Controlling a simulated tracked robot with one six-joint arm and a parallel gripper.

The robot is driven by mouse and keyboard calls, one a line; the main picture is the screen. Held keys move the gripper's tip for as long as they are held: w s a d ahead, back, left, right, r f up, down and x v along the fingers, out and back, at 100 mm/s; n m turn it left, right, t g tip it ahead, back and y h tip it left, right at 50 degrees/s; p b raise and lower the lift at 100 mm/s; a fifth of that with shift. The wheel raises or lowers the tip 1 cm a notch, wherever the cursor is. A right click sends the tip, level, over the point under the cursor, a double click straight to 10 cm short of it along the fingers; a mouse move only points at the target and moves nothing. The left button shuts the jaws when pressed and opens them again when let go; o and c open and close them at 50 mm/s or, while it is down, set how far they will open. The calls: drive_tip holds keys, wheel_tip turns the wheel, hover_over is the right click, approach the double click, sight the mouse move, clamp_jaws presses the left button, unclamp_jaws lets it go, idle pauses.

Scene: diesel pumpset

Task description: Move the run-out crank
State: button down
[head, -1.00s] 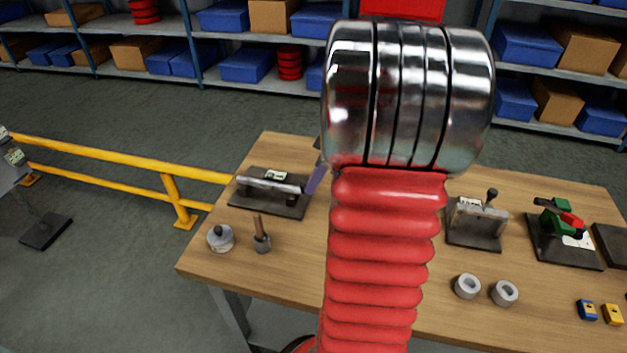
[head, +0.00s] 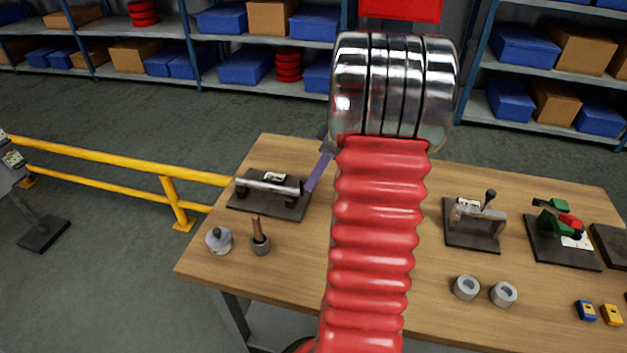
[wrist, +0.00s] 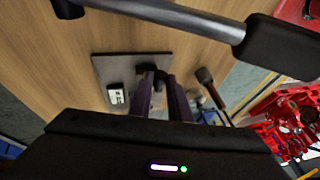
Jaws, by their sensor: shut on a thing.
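The run-out crank (head: 268,186) looks like a grey bar with dark ends, lying level above a dark baseplate (head: 240,203) at the table's left. My gripper's purple finger (head: 319,170) reaches down to its right end; my red arm hides the rest. In the wrist view my gripper (wrist: 158,78) has its fingers close together around a dark part over the same baseplate (wrist: 112,66). The exact contact is hard to see. A grey bar with a black grip (wrist: 195,20) crosses the top of that view; I cannot tell how it joins the gripped part.
A lidded pot (head: 219,240) and a cup with a brown handle (head: 260,241) stand in front of the baseplate. Two grey rings (head: 467,288), a lever fixture (head: 473,222) and a green-and-red fixture (head: 563,230) are at the right. A yellow rail (head: 120,153) runs along the left.

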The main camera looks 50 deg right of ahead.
drive_tip(key=shift+w+d+g+y, duration=0.3)
drive_tip(key=shift+d+y, duration=0.2)
drive_tip(key=shift+y, duration=0.3)
drive_tip(key=c, duration=1.6)
unclamp_jaws()
drive_tip(key=shift+c, duration=0.2)
drive_tip(key=v, duration=1.3)
drive_tip(key=shift+d+r, duration=0.25)
drive_tip(key=shift+m, duration=0.3)
